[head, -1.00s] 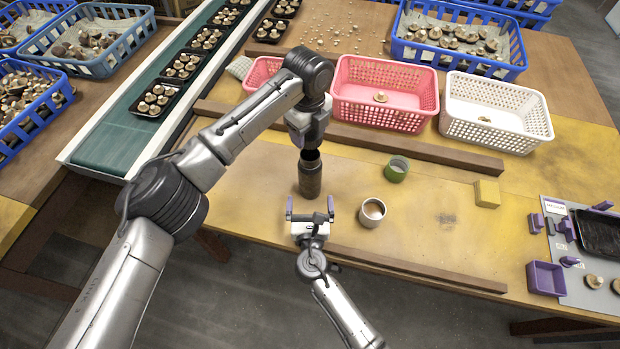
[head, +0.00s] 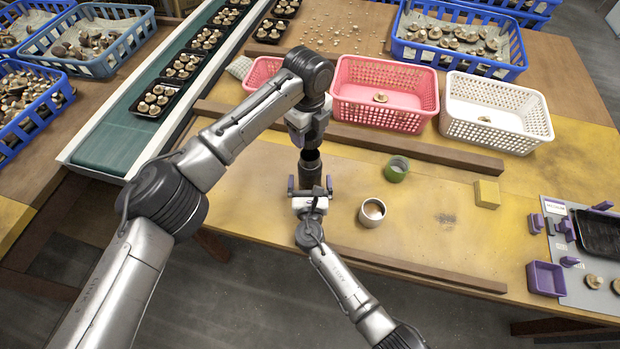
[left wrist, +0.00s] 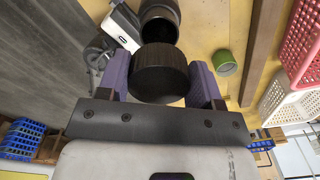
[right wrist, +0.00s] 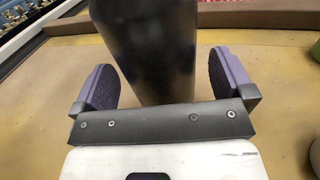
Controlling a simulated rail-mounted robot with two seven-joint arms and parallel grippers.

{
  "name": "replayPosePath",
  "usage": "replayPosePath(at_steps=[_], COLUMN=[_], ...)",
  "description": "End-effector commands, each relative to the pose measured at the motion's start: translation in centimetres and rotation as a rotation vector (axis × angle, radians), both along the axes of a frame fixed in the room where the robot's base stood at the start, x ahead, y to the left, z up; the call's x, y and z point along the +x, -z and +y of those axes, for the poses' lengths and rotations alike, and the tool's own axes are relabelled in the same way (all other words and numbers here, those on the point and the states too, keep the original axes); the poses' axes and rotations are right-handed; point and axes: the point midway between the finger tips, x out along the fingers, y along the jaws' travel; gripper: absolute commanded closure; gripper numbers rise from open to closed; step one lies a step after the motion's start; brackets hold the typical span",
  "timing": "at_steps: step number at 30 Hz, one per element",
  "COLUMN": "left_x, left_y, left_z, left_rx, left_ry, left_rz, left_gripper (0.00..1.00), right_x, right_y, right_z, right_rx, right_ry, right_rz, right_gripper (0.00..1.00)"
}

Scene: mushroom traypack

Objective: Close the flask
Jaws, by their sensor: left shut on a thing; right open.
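The dark flask (head: 309,181) stands upright on the yellow table, its mouth open in the left wrist view (left wrist: 160,22). My left gripper (left wrist: 162,84) is shut on the dark ridged cap (left wrist: 159,74) and holds it above the flask, apart from the mouth. In the head view the cap (head: 310,155) is partly hidden below my left gripper. My right gripper (head: 310,188) is low at the near side of the flask. In the right wrist view its open fingers (right wrist: 165,85) stand on either side of the flask body (right wrist: 150,50), with a gap on each side.
A cup with pale contents (head: 372,212) stands right of the flask, and a green cup (head: 396,169) farther back. Wooden rails run behind (head: 420,149) and in front (head: 420,271). A yellow block (head: 487,193) is at right. Pink (head: 386,118) and white (head: 497,138) baskets stand behind.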

Motion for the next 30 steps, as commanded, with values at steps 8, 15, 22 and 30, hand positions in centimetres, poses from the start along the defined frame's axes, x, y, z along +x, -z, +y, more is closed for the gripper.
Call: replayPosePath(at_steps=[8,15,22,30], left_x=[0.00,0.00,0.00,-0.01], left_y=[0.00,0.00,0.00,0.32], left_z=[0.00,0.00,0.00,0.01], left_rx=[0.000,0.000,0.000,0.000], left_ry=[0.000,0.000,0.000,0.000], left_rz=[0.000,0.000,0.000,0.001], left_gripper=[0.62,0.62,0.62,0.62], right_x=[-0.02,-0.02,-0.03,-0.03], right_y=[0.00,0.00,0.01,0.02], right_z=[0.01,0.00,0.00,0.00], right_rx=[0.000,0.000,0.000,-0.001], right_ry=[0.000,0.000,0.000,0.000], right_rz=[0.000,0.000,0.000,0.000], right_gripper=[0.17,0.40,0.62,0.73])
